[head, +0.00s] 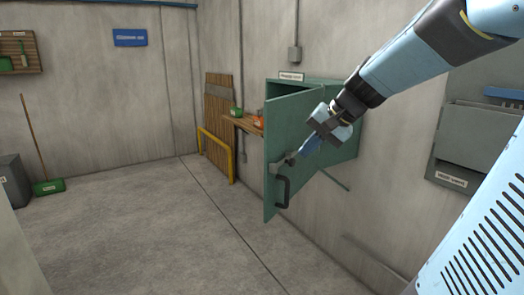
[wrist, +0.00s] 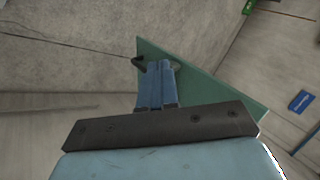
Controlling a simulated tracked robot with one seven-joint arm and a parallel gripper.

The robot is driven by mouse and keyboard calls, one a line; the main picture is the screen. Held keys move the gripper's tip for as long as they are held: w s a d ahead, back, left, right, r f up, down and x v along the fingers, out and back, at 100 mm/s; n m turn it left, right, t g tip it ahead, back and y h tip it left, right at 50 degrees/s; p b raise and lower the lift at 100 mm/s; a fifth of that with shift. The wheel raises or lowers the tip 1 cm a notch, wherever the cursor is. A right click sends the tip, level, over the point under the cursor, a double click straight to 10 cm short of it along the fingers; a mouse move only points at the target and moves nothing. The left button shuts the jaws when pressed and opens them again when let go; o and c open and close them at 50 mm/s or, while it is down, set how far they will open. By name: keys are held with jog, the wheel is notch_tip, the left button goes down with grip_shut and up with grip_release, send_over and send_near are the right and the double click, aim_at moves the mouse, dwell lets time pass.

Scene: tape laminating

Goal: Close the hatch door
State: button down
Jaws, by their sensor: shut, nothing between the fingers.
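The green hatch door (head: 300,125) stands swung out from the wall hatch in the head view, its free edge toward the left. A black bar handle (head: 281,192) is low on its visible face, near the free edge. My gripper (head: 291,159) is shut and empty, in front of that face and above the handle; whether its tips touch the door is unclear. In the wrist view the closed blue fingers (wrist: 155,66) point at the door (wrist: 205,80), with a dark handle part (wrist: 138,62) just left of the tips.
A yellow rail (head: 215,155) and a wooden shelf (head: 243,124) with small items stand beyond the door along the wall. A grey wall box (head: 464,145) is at right. The floor left of the door is open.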

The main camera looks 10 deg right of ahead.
jog(key=w+d+m+t+y, duration=0.1)
jog(key=w+d+m, duration=0.2)
jog(key=w+d, duration=0.3)
send_near(271, 155)
jog(key=shift+x, duration=3.1)
jog(key=shift+s+f, duration=0.1)
jog(key=shift+s, duration=0.05)
jog(key=shift+d, duration=0.15)
jog(key=shift+t, duration=0.3)
